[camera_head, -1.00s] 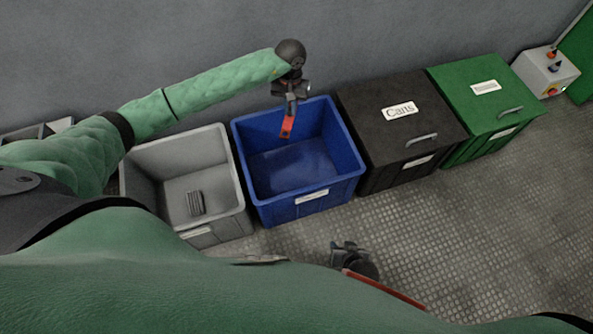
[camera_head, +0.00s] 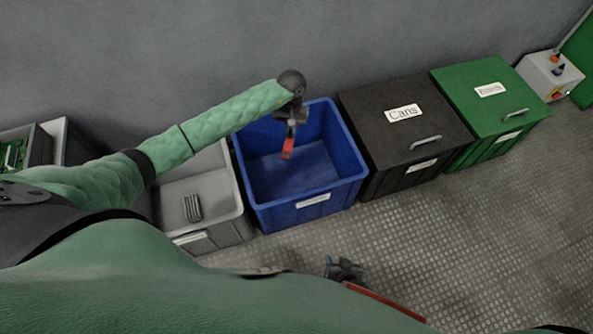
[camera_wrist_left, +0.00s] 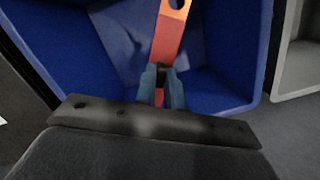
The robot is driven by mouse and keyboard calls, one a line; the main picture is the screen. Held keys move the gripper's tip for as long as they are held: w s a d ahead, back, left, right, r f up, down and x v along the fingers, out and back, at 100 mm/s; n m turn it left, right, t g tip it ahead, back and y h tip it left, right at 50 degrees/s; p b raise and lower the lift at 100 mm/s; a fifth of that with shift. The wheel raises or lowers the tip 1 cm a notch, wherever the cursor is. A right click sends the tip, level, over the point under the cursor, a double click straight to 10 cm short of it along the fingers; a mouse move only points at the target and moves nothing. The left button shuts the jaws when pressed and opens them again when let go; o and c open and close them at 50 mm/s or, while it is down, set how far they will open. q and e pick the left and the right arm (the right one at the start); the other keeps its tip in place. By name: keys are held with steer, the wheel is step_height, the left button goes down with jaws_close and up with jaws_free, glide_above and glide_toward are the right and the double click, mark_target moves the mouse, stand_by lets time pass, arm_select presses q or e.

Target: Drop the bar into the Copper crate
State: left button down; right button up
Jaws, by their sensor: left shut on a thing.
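An orange-red flat bar (camera_head: 288,148) with a hole at one end hangs from my left gripper (camera_head: 291,128) over the open blue crate (camera_head: 269,217). In the left wrist view the bar (camera_wrist_left: 168,40) is pinched between the blue fingertips (camera_wrist_left: 162,84), with the crate's blue walls (camera_wrist_left: 225,50) around it. The bar does not visibly touch the crate floor. The label on the blue crate's front is too small to read. My right gripper (camera_head: 343,268) is low at the bottom middle, away from the crates; its jaws are too small to judge.
An open grey crate (camera_head: 232,190) with a small stack of grey plates (camera_head: 192,208) stands left of the blue one. A lidded black "Cans" bin (camera_head: 440,120) and a lidded green bin (camera_head: 480,76) stand right. A crate with green boards (camera_head: 15,152) is far left.

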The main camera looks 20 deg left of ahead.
arm_select(q)
steer(key=shift+f, duration=0.25)
steer(key=c, duration=1.4)
jaws_free()
step_height(320, 180, up, 8)
steer(key=w, duration=0.1)
steer(key=shift+f, duration=0.15)
